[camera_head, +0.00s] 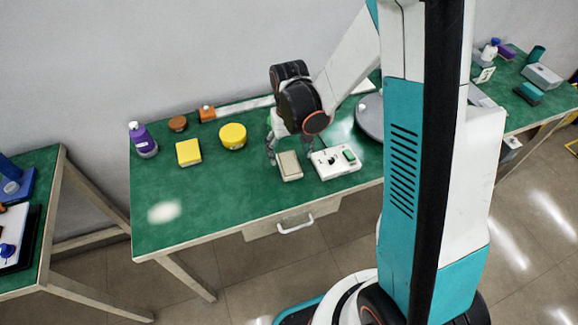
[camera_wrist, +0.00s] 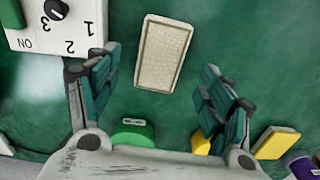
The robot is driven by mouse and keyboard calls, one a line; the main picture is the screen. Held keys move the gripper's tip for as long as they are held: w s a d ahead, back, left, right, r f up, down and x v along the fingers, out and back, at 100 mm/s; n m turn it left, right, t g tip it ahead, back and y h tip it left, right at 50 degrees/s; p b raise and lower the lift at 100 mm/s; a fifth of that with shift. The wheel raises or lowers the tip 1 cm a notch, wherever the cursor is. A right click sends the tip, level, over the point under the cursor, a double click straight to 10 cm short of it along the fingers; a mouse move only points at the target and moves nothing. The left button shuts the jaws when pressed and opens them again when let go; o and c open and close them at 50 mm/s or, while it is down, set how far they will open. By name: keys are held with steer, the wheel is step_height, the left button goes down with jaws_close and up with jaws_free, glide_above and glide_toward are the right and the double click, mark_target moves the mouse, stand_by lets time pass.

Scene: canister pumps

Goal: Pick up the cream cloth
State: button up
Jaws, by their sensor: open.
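The cream cloth (camera_head: 289,167) looks like a flat, folded rectangle with rounded corners. It lies on the green top of the bench (camera_head: 225,185), near the front edge. It also shows whole in the wrist view (camera_wrist: 163,52), upper middle. My gripper (camera_wrist: 160,64) is open and empty, its two fingers spread on either side of the cloth's width in that view. In the head view my gripper (camera_head: 290,150) is low over the bench at the cloth's back end. Its gap above the cloth cannot be judged.
A white box with a numbered dial (camera_head: 335,162) stands close right of the cloth. A yellow tub (camera_head: 232,136), yellow block (camera_head: 188,152) and purple bottle (camera_head: 142,140) are to the left. A green-topped item (camera_wrist: 132,132) shows near my gripper's palm. The bench's front left is clear.

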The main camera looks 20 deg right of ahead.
mark_target(289, 163)
step_height(289, 163, down, 5)
steer(key=shift+r+b, duration=0.1)
steer(key=shift+b, duration=0.95)
steer(key=shift+c, duration=0.3)
steer(key=c, duration=0.9)
steer(key=shift+r, duration=0.1)
step_height(289, 163, up, 20)
steer(key=p, duration=0.7)
